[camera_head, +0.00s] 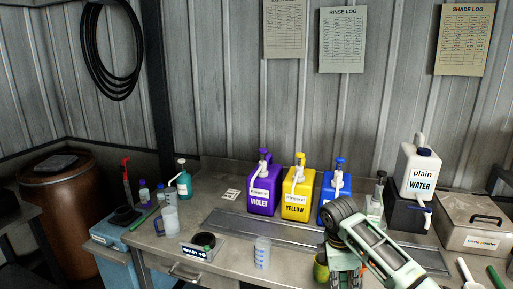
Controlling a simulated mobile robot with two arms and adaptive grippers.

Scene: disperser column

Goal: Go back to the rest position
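My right arm (384,256) comes in from the lower right, over the front of the bench. Its gripper (345,277) points down near the bottom edge of the picture. The fingertips are cut off or hidden, so I cannot tell whether it is open or shut. A yellow-green cup (320,268) is right beside it on the left; whether they touch is unclear. My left gripper is not in view.
Violet (262,192), yellow (296,194) and blue (332,187) pump jugs stand along the back. A plain water jug (417,172) stands right. A clear beaker (262,252), a "READY" tray (198,250) and a jug (170,219) sit left.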

